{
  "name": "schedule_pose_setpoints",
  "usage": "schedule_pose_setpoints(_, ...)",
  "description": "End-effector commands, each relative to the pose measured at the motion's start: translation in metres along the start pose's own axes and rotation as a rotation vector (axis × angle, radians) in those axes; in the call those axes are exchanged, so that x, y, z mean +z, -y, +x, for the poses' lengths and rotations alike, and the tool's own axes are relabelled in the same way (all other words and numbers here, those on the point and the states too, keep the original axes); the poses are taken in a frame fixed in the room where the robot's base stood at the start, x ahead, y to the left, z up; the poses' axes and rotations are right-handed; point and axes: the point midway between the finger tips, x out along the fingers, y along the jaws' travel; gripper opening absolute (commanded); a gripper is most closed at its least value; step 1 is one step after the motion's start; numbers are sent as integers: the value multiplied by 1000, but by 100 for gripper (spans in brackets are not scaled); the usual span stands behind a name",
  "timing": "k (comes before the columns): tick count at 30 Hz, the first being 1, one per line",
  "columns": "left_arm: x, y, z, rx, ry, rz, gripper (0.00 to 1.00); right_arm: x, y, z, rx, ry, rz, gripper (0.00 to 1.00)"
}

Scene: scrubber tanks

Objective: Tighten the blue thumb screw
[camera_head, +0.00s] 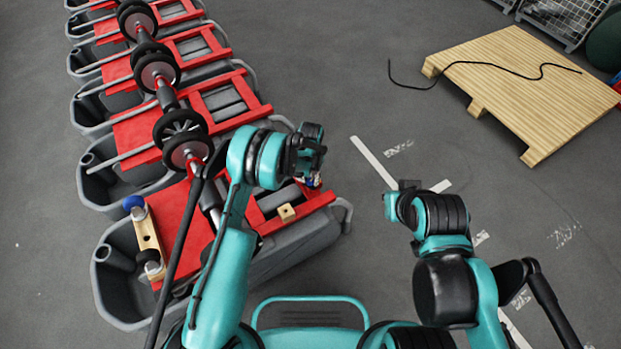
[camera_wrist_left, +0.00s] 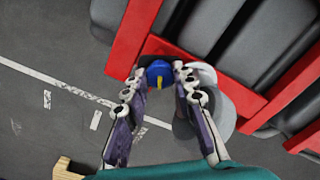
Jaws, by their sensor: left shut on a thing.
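The blue thumb screw (camera_wrist_left: 158,75) sits at the end of a red frame bar (camera_wrist_left: 134,38) in the left wrist view, with a small yellow mark on it. My left gripper (camera_wrist_left: 160,70) has its two fingertips on either side of the screw, shut on it. In the head view my left gripper (camera_head: 312,172) is at the right end of the nearest red frame (camera_head: 318,200), and hides most of the screw. My right arm's end (camera_head: 410,198) is over the floor to the right, and its fingers cannot be made out clearly.
Several grey scrubber tanks (camera_head: 103,290) with red frames and black rollers stand in a row at left. Another blue knob (camera_head: 133,202) is on a wooden block at the near tank. A wooden pallet (camera_head: 520,85) with a black cable lies at upper right. Floor between is clear.

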Motion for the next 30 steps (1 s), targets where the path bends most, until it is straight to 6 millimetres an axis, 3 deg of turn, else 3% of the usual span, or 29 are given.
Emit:
schedule_pose_setpoints(12, -1, 0, -2, -1, -2, 253, 0, 0, 0, 0, 0, 0, 0, 0)
schedule_pose_setpoints(30, -1, 0, -2, -2, -3, 317, 0, 0, 0, 0, 0, 0, 0, 0)
